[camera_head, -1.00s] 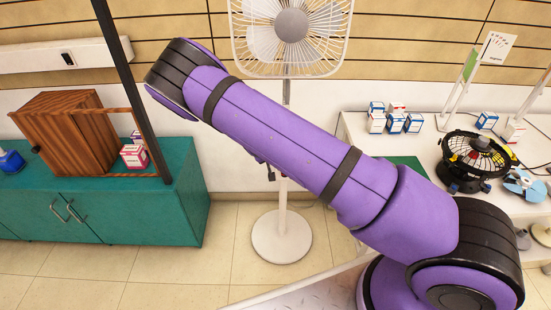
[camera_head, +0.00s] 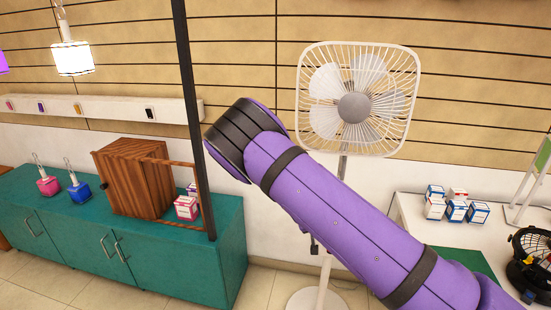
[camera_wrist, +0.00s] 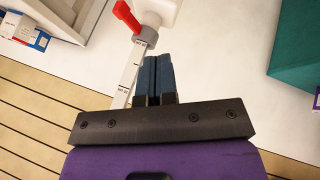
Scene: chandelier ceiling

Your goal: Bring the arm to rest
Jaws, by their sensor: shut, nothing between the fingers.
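My purple arm crosses the middle and lower right of the head view. Its far end is up beside a dark vertical post. My gripper is not seen in the head view. In the wrist view my gripper (camera_wrist: 156,62) shows at the centre, its two dark fingers together with nothing between them. A white stand pole with a grey collar and a red lever (camera_wrist: 127,16) is just beside and beyond the fingers in that view. I cannot tell whether they touch.
A white standing fan (camera_head: 354,105) is behind my arm. A teal cabinet (camera_head: 190,262) at left bears a wooden box (camera_head: 135,180), small cartons (camera_head: 186,207) and bottles (camera_head: 79,191). A white table (camera_head: 412,210) at right holds several small boxes (camera_head: 457,210) and a black round device (camera_head: 533,262).

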